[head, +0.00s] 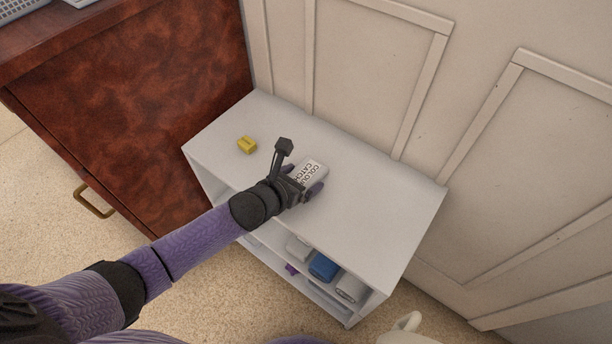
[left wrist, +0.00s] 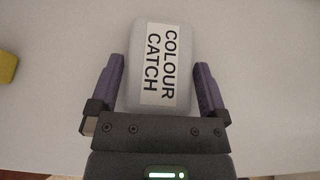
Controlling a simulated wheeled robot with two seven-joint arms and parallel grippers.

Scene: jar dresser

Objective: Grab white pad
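A pale grey-white pad (head: 312,172) with a white label reading "COLOUR CATCH" lies on top of a white dresser (head: 370,200). My left gripper (head: 303,180) is over the dresser top at the pad. In the left wrist view the pad (left wrist: 162,65) sits between the two purple fingers of my left gripper (left wrist: 160,75). The fingers are apart, one on each side, with a narrow gap showing next to the pad. The pad's near end lies close to the gripper's palm. My right gripper is not in view.
A yellow block (head: 247,145) lies on the dresser top to the left; its edge shows in the left wrist view (left wrist: 7,67). The open shelf below holds a blue item (head: 323,266) and grey-white ones. A panelled wall stands behind; a brown wooden cabinet (head: 140,100) stands left.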

